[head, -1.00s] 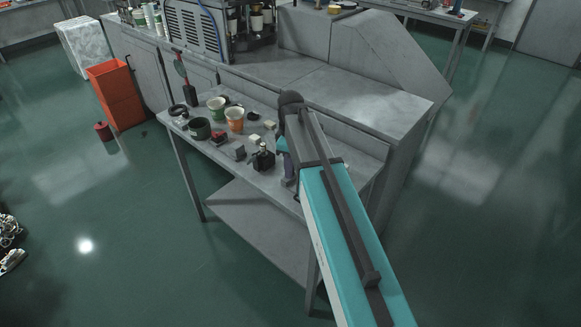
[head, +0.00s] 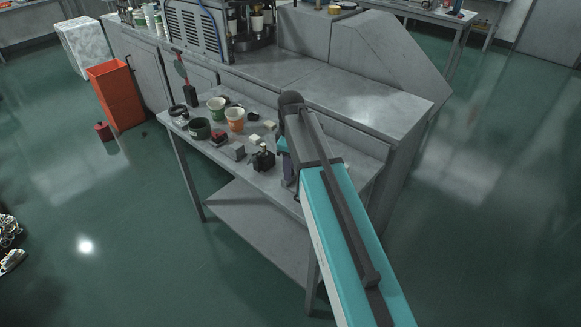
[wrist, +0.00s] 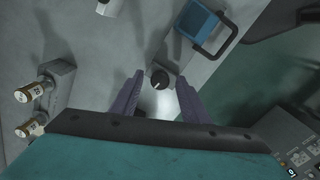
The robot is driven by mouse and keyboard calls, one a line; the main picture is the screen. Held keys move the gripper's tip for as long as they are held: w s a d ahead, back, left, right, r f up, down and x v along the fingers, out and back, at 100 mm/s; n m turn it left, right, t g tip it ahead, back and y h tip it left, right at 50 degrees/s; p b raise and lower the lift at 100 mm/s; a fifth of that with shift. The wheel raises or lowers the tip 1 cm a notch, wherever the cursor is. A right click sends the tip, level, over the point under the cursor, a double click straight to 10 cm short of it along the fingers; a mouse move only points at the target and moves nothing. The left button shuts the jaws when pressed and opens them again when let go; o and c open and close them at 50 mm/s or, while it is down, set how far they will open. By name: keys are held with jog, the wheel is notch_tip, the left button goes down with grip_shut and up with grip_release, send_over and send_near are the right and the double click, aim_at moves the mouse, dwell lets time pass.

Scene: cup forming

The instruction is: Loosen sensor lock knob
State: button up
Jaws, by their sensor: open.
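My gripper (wrist: 158,88) is open, with one purple-grey finger on each side of the knob. The fingertips look apart from the knob, though I cannot tell the height between them. In the head view my arm covers most of the gripper, and I cannot make out the knob there.
Brass-coloured cylindrical fittings (wrist: 30,91) sit at the left. A red bin (head: 117,97) stands on the floor.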

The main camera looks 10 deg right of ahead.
jog(key=shift+r, duration=0.1)
notch_tip(320, 180, up, 14)
jog(key=b, duration=0.3)
jog(key=shift+f, duration=0.2)
dwell(0.5)
